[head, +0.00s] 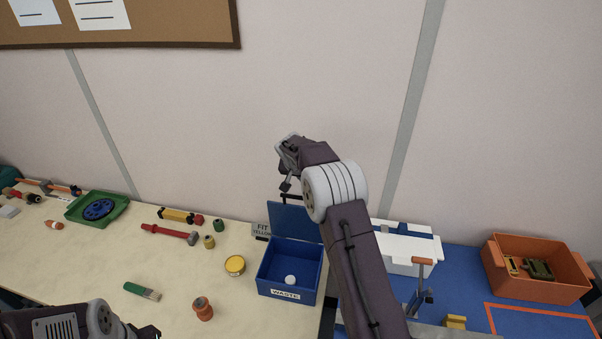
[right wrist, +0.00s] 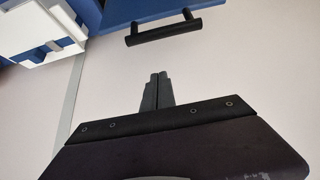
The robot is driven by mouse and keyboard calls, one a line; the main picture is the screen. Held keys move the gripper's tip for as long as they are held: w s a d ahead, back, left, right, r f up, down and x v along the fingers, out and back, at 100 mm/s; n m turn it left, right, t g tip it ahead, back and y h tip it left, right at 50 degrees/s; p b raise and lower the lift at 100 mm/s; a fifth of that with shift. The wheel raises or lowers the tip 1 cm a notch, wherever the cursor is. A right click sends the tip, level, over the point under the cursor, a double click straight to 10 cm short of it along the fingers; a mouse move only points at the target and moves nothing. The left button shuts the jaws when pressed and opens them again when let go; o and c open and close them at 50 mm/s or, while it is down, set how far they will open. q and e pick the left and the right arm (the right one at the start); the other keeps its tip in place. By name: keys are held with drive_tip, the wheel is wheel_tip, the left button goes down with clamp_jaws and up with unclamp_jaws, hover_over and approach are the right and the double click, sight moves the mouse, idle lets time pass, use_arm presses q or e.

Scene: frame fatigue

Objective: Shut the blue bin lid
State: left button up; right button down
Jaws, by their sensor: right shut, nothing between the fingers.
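The blue bin (head: 268,262) stands on the table with a "WASTE" label on its front and a small white ball (head: 290,280) inside. Its blue lid (head: 290,222) stands open, raised at the bin's back. In the right wrist view the lid (right wrist: 125,10) shows with its black bar handle (right wrist: 163,27). My right gripper (head: 285,187) is above the lid's top edge in the head view. Its fingers (right wrist: 156,90) are shut and empty, apart from the handle. My left arm is at the bottom left; its gripper (head: 150,332) is cut off and its fingers cannot be made out.
A yellow tin (head: 235,265), an orange-brown knob (head: 202,308) and a green-handled brush (head: 142,291) lie left of the bin. A white box (head: 405,248) stands to its right, partly behind my right arm. An orange crate (head: 535,283) is further right. The wall is close behind.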

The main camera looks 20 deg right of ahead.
drive_tip(key=f, duration=0.1)
drive_tip(key=s+f+p, duration=0.1)
drive_tip(key=f, duration=0.1)
drive_tip(key=a+f, duration=0.1)
drive_tip(key=shift+s+f+p, duration=0.15)
drive_tip(key=shift+s+p, duration=0.05)
drive_tip(key=shift+p, duration=0.1)
